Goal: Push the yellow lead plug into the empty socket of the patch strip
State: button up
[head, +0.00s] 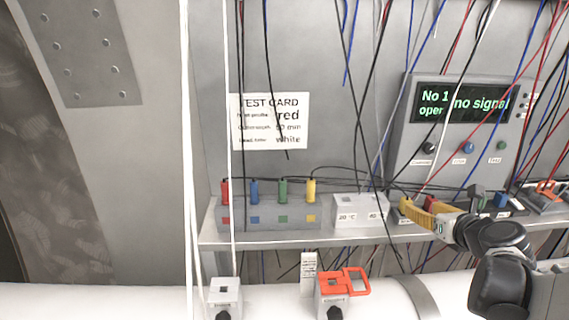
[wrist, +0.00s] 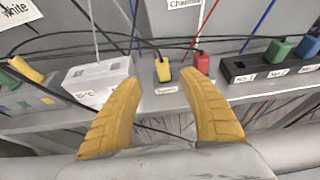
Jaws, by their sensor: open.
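A white block (head: 357,208) and a grey block (head: 268,217) with red, blue, green and yellow plugs stand left on the shelf (head: 270,240). Thin cables hang across the area. A display box (head: 458,125) is behind.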

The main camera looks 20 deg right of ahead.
aim_at(408, 201)
jog(key=x, duration=0.3)
jog(key=b+x, duration=0.1)
jog(key=x, duration=0.1)
jog(key=shift+s+d, duration=0.15)
jog(key=shift+d, duration=0.15)
jog(key=b+x, duration=0.1)
jog(key=x, duration=0.4)
jog(key=shift+w, duration=0.35)
jog(key=shift+s, duration=0.1)
grip_shut()
